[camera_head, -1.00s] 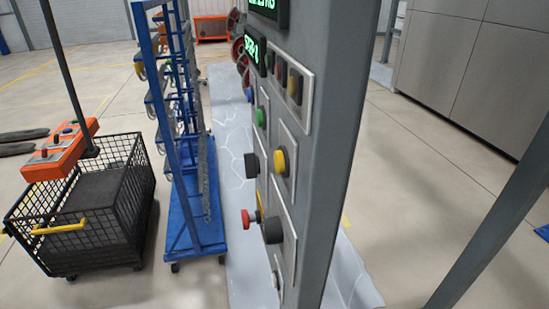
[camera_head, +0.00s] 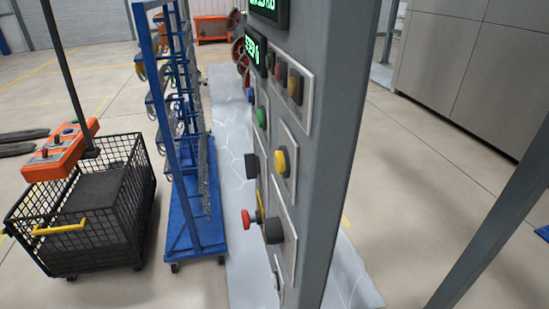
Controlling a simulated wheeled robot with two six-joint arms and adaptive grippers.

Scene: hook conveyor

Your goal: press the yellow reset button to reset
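The yellow button (camera_head: 281,161) is on a light plate on the side of the grey control panel (camera_head: 339,150), seen at a steep angle. A green button (camera_head: 261,117) sits above it. A black knob (camera_head: 252,165) is to its left, and another black knob (camera_head: 273,230) is below it. A red mushroom button (camera_head: 248,216) sticks out at the lower left. Neither of my grippers shows in this view, and nothing is seen touching the yellow button.
A blue rack (camera_head: 183,215) with hooks stands left of the panel. Grey cabinets (camera_head: 470,75) stand at the back right. A slanted grey post (camera_head: 495,225) crosses the lower right.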

